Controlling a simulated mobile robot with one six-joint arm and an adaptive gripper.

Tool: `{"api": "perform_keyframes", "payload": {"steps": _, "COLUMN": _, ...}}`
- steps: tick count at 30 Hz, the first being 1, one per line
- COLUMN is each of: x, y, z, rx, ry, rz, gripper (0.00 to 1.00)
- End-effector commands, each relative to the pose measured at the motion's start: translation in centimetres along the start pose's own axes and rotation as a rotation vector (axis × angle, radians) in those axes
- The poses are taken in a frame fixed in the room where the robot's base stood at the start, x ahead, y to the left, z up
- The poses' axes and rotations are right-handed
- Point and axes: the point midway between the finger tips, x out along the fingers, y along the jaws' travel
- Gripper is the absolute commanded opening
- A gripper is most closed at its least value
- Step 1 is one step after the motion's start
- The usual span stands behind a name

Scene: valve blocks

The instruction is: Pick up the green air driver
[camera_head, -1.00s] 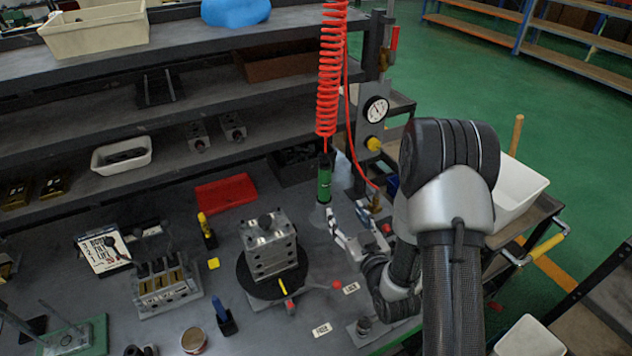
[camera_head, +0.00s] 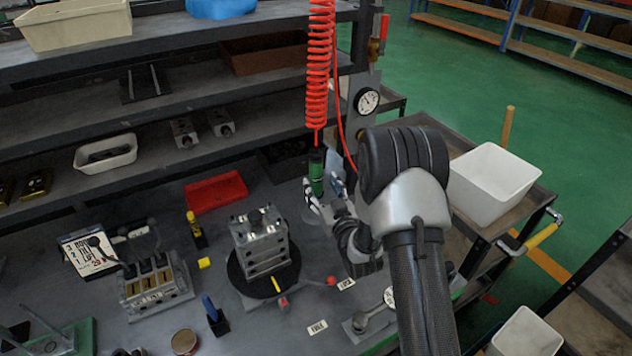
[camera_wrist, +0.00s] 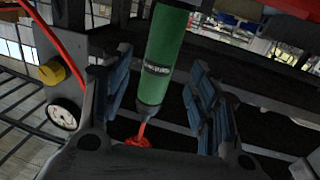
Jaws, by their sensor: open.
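The green air driver (camera_head: 316,172) hangs upright under a red coiled hose (camera_head: 319,75) near the back of the bench. My gripper (camera_head: 326,190) is at the driver's lower part in the head view, with a finger on either side of it. In the wrist view the green driver body (camera_wrist: 165,58) stands between the two blue-padded fingers of my gripper (camera_wrist: 160,95). Gaps show on both sides of it, so the fingers are open and do not grip it. The driver's lower end is partly hidden by my gripper in the head view.
A metal valve block (camera_head: 261,245) stands on a round black turntable left of my gripper. A red tray (camera_head: 216,192) lies behind it. A pressure gauge (camera_head: 367,101) is mounted on a post close to the hose. A white bin (camera_head: 492,183) stands on a cart to the right.

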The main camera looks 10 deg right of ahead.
Motion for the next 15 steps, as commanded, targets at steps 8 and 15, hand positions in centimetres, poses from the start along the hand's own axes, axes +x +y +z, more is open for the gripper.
{"api": "perform_keyframes", "payload": {"steps": 8, "x": 3.7, "y": 0.1, "z": -0.1, "rx": -0.001, "ry": 0.002, "rz": 0.000, "gripper": 0.55}}
{"api": "perform_keyframes", "payload": {"steps": 15, "x": 5.2, "y": 0.1, "z": -0.2, "rx": 0.001, "ry": 0.000, "rz": 0.000, "gripper": 0.55}}
